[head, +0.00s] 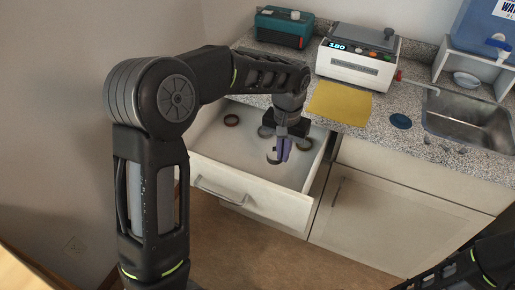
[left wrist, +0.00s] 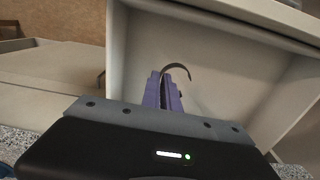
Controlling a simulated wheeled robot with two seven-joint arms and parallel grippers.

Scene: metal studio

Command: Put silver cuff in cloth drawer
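The silver cuff (head: 272,158) is a thin curved band, and it also shows in the left wrist view (left wrist: 178,67) as a dark arc at the fingertips. My left gripper (head: 281,149) points down over the open drawer (head: 250,191), its purple fingers closed on the cuff. The fingers (left wrist: 165,92) show close together in the left wrist view, with the cuff at their ends. The cuff is within the drawer's outline; its height above the bottom is hard to tell. My right arm shows at the lower right of the head view, its gripper out of sight.
On the counter are a yellow cloth (head: 340,103), a white machine (head: 357,62), a teal box (head: 283,27), a blue disc (head: 400,121) and a sink (head: 470,122). A closed cabinet door (head: 385,220) is right of the drawer.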

